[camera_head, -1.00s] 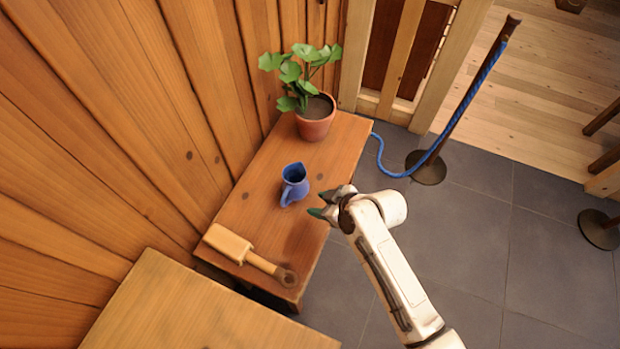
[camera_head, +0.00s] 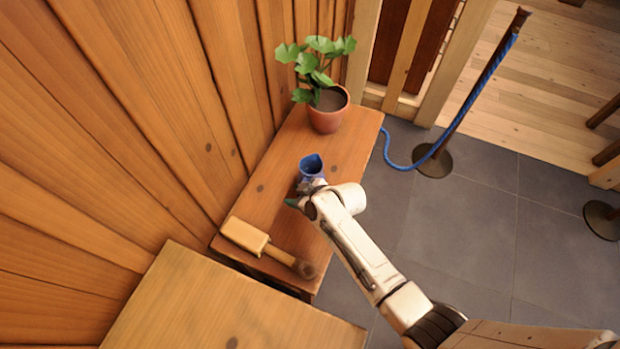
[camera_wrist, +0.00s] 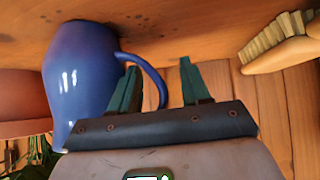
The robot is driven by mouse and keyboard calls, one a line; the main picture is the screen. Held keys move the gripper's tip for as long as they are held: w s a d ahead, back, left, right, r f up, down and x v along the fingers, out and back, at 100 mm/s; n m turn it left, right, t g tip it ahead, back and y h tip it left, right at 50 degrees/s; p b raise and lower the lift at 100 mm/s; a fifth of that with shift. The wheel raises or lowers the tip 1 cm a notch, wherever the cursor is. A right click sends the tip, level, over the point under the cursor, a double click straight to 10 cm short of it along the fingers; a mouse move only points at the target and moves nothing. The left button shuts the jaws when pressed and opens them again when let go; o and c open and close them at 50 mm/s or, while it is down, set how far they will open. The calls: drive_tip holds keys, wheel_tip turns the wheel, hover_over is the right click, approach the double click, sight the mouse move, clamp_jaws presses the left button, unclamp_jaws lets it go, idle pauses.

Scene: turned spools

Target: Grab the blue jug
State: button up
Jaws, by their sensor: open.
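The blue jug (camera_head: 311,167) stands upright on the wooden bench (camera_head: 345,150) in the head view, its lower part hidden behind my gripper. In the wrist view the jug (camera_wrist: 82,80) fills the left side, with its handle curving towards the fingers. My gripper (camera_wrist: 156,85) is open. Its left green finger overlaps the handle in the picture, and the handle's outer curve shows between the two fingers. I cannot tell whether the fingers touch it. In the head view my gripper (camera_head: 298,197) is right at the jug's near side.
A potted plant (camera_head: 328,112) stands behind the jug on the bench. A wooden-handled brush (camera_head: 246,236) lies nearer, with bristles (camera_wrist: 272,36) showing in the wrist view. A plank wall (camera_head: 130,120) borders the left; a rope post (camera_head: 462,98) stands on the right.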

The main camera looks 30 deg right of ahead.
drive_tip(key=shift+w+f, duration=0.1)
drive_tip(key=shift+c, duration=0.4)
clamp_jaws()
